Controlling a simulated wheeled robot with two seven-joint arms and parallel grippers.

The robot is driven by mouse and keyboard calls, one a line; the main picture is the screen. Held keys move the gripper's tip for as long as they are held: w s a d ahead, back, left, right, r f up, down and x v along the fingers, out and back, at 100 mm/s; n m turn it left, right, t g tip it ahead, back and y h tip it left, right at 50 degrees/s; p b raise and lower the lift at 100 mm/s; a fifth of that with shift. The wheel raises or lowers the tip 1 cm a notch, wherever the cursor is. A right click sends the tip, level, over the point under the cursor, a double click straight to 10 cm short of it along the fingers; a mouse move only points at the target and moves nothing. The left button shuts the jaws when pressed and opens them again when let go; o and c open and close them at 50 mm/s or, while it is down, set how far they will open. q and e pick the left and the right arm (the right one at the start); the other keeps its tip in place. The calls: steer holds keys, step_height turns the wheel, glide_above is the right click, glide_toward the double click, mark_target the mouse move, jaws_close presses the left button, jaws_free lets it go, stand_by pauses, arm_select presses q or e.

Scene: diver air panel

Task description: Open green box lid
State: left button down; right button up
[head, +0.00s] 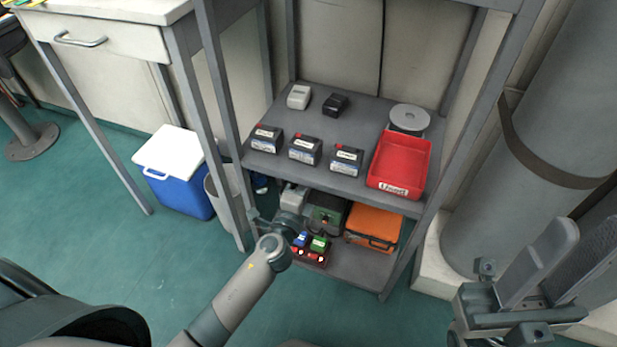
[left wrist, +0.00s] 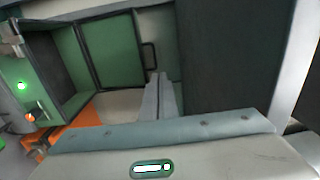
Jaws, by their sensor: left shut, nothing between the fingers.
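The green box (head: 325,216) stands on the lower shelf, left of an orange case. In the left wrist view its dark inside shows in the green box (left wrist: 82,102) on the left. A green panel (left wrist: 107,48), apparently its lid, stands away from the opening, with a dark handle beside it. My left gripper (head: 285,220) is at the lower shelf, just left of the box. Its fingers (left wrist: 157,88) are shut and empty, close to the panel and handle; contact cannot be told. My right gripper (head: 580,240) is open and empty at far right, away from the shelf.
The orange case (head: 375,224) is right of the green box. Small blue and green items (head: 310,243) sit in front. The upper shelf (head: 270,170) above holds dark boxes and a red tray (head: 400,160). Grey shelf posts flank both sides. A large grey cylinder stands right.

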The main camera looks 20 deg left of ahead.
arm_select(q)
steer(key=shift+s, duration=1.2)
